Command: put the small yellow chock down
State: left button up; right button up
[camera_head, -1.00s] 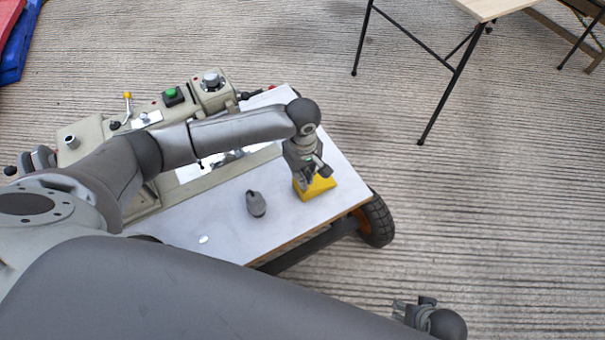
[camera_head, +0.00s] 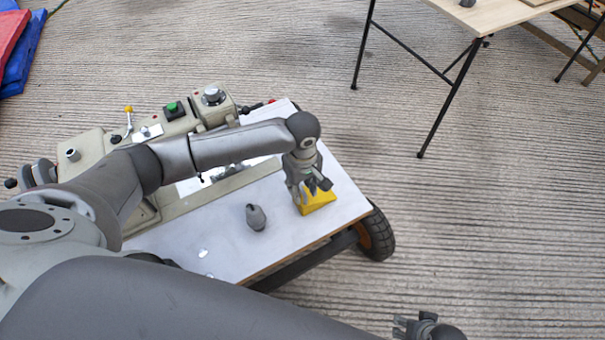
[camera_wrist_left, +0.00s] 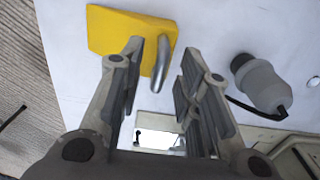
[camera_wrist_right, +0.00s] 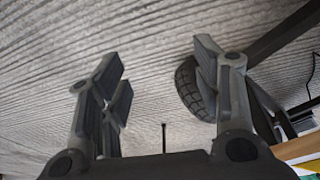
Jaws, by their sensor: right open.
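The small yellow chock (camera_head: 319,202) rests on the white top of the cart (camera_head: 285,232), near its right end. It is a yellow wedge with a grey bent handle; it also shows in the left wrist view (camera_wrist_left: 112,32). My left gripper (camera_head: 309,188) is just above the chock. In the left wrist view its fingers (camera_wrist_left: 156,85) are apart, with the handle ahead between their tips; no grip on it shows. My right gripper (camera_head: 412,325) is low at the bottom right, away from the cart. Its fingers (camera_wrist_right: 160,90) are apart and empty.
A grey bottle-like object (camera_head: 256,217) stands on the cart top left of the chock. A control panel (camera_head: 172,109) with knobs and a green button lines the cart's far side. A wooden table (camera_head: 490,20) stands at upper right. The concrete floor between is clear.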

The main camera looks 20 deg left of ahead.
pick_arm(q)
notch_tip(320, 180, up, 12)
jog(key=p, duration=0.3)
pick_arm(e)
jog(key=s+f, duration=0.6)
jog(key=f, duration=0.4)
jog(key=shift+d+f+g, duration=0.15)
jog(key=shift+d+g, duration=0.15)
jog(key=shift+d, duration=0.15)
pick_arm(q)
jog(key=shift+d+f, duration=0.1)
